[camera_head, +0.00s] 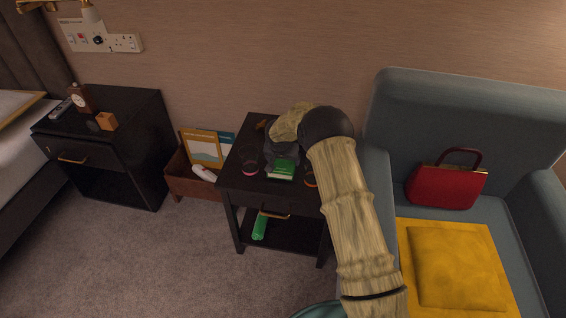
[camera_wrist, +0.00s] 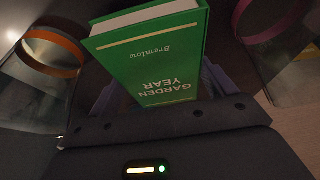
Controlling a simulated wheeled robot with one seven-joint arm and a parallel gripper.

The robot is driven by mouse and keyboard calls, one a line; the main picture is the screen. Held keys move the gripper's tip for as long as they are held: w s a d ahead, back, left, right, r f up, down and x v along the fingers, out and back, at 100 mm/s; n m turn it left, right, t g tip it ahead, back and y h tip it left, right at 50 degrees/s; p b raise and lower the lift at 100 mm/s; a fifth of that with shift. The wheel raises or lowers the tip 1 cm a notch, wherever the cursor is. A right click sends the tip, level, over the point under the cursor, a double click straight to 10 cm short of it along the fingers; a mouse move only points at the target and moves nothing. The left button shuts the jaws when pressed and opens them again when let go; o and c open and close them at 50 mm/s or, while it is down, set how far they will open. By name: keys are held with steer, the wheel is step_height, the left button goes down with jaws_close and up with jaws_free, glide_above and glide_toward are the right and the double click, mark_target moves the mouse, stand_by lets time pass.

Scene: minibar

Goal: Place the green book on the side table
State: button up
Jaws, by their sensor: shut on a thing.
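The green book (camera_head: 281,171) shows over the dark side table (camera_head: 238,178) in the head view. In the wrist view the book (camera_wrist: 160,60) shows its green cover, lettered "GARDEN YEAR", and white page edges. My gripper (camera_head: 281,159) is shut on the book, one jaw on each side of it. I cannot tell whether the book touches the tabletop. A pink-rimmed glass (camera_head: 249,167) is left of the book and an orange-rimmed glass (camera_head: 310,180) is right of it. My arm hides the table's right part.
A green bottle-like object (camera_head: 260,226) is on the table's lower shelf. A wooden crate (camera_head: 188,180) stands to the left, with a black nightstand (camera_head: 140,140) beyond it. A grey armchair (camera_head: 420,105) with a red handbag (camera_head: 447,185) and yellow cushion (camera_head: 455,265) is at right.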

steer(key=shift+f, duration=0.45)
steer(key=shift+f, duration=0.15)
steer(key=o, duration=1)
steer(key=shift+r, duration=0.4)
steer(key=p+v, duration=0.1)
steer(key=v, duration=0.9)
steer(key=shift+s+r+p, duration=0.15)
steer(key=shift+r+p, duration=0.05)
steer(key=shift+p, duration=0.15)
steer(key=shift+s+r, duration=0.3)
steer(key=shift+r, duration=0.15)
steer(key=shift+a, duration=0.1)
